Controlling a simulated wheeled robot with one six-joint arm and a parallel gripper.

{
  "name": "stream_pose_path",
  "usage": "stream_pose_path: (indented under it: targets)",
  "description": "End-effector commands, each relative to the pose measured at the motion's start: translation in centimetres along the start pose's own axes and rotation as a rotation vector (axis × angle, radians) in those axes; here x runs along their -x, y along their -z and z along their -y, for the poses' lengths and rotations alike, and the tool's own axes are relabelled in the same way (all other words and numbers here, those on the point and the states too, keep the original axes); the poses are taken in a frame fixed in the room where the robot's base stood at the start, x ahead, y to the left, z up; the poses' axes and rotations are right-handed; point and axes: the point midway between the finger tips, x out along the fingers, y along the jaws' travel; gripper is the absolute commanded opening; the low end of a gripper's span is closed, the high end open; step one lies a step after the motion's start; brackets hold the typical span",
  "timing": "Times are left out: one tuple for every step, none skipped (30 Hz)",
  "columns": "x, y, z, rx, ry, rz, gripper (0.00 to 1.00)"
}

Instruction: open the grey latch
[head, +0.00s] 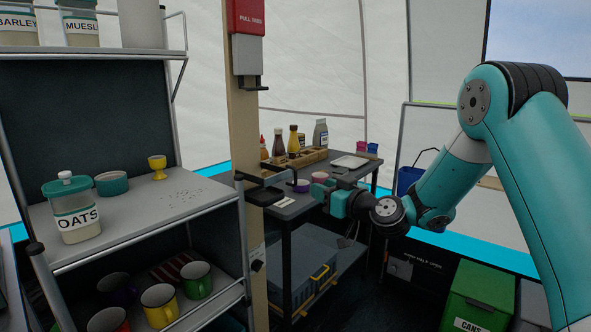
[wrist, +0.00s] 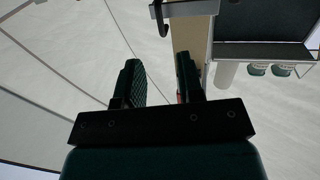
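A wooden post (head: 243,140) stands left of centre in the head view. A dark grey latch-like fitting (head: 262,195) sits partway up the post, left of my gripper (head: 318,192). A lighter grey piece (head: 248,56) with a dark hook hangs higher on the post, under a red cover (head: 247,17) lettered "PULL TABS". I cannot tell for certain which is the grey latch. In the wrist view my gripper (wrist: 158,78) is open and empty, its fingers apart. A grey fitting with a dark hook (wrist: 188,9) shows beyond the fingertips, at the top edge.
Shelves (head: 140,215) with an oats jar (head: 76,215), cups and mugs stand left of the post. A dark table (head: 335,178) with bottles and bowls stands behind my gripper. A blue-grey crate (head: 305,270) is under it. A green bin (head: 478,297) stands lower right.

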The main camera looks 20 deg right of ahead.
Motion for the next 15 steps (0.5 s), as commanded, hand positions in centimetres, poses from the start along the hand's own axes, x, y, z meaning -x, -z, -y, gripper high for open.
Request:
stream_pose_path:
  targets:
    - [-1.3,0.5,0.1,0.002,0.004,-0.001,0.35]
    - [-2.0,0.5,0.1,0.002,0.004,-0.001,0.35]
    - [-2.9,0.5,0.2,0.002,0.004,-0.002,0.35]
    - [-3.6,0.4,0.1,0.002,0.004,-0.001,0.35]
    - [-4.3,0.4,0.2,0.002,0.004,-0.001,0.35]
    - [-5.2,0.4,0.2,0.002,0.004,-0.001,0.35]
    - [-5.8,0.4,0.2,0.002,0.003,-0.001,0.35]
    - [-6.5,0.3,0.2,0.002,0.004,-0.001,0.35]
    - [-7.2,0.3,0.1,0.002,0.004,-0.001,0.35]
    - [-7.8,0.3,0.1,0.002,0.003,-0.001,0.35]
    - [-8.3,0.2,0.1,0.001,0.003,0.000,0.35]
    - [-8.9,0.2,0.1,0.001,0.003,0.000,0.35]
    - [-9.3,0.2,0.1,0.002,0.002,0.000,0.35]
    - [-9.6,0.1,0.1,0.001,0.002,0.000,0.35]
    - [-10.0,0.1,0.1,0.000,0.002,0.000,0.35]
